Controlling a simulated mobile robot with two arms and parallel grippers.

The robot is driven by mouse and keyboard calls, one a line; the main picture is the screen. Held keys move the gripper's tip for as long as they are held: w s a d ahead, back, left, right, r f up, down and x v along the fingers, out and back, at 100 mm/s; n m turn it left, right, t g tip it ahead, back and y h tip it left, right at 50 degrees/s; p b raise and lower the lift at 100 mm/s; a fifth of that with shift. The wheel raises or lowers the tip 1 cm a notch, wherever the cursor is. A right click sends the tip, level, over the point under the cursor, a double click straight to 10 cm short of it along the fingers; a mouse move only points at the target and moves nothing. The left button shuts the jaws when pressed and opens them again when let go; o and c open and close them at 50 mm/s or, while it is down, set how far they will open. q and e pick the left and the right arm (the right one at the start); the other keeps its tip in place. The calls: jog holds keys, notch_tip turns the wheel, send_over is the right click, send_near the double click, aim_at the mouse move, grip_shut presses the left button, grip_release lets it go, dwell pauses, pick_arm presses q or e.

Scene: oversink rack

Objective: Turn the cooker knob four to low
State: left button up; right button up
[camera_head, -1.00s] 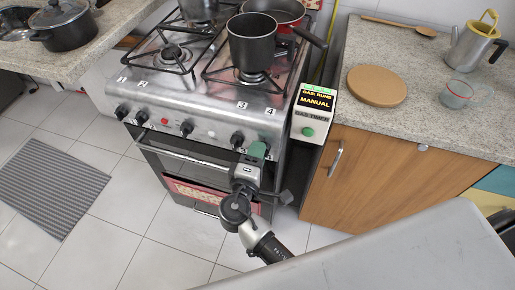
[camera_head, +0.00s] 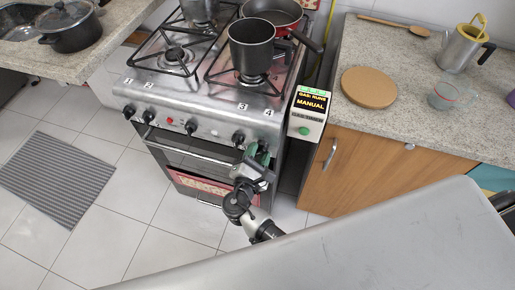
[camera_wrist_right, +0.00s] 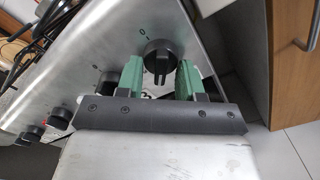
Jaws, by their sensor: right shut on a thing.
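Cooker knob four (camera_wrist_right: 160,52) is a round black knob on the steel front panel, with a raised grip bar. My right gripper (camera_head: 259,153) is at the right end of the knob row, below the label 4 (camera_head: 268,113). Its green fingers stand on both sides of the knob in the right wrist view (camera_wrist_right: 160,78), and it is shut on the knob. The fingers largely hide this knob in the head view. The cooker (camera_head: 215,108) has several other black knobs to the left. My left gripper is not in view.
The gas timer box (camera_head: 308,110), its display reading MANUAL, stands right of the cooker. The oven door handle (camera_head: 185,150) runs below the knobs. A dark pot (camera_head: 251,45) and a pan (camera_head: 272,12) stand on the hob. A wooden cabinet (camera_head: 375,170) is to the right.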

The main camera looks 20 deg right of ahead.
jog(key=shift+s+n+p, duration=0.1)
jog(key=shift+n+p, duration=0.3)
jog(key=shift+n, duration=0.5)
jog(key=shift+f, duration=0.15)
jog(key=o, duration=0.9)
jog(key=shift+c, duration=0.2)
jog(key=b+v, duration=0.1)
jog(key=v, duration=0.9)
jog(key=shift+s+a, duration=0.3)
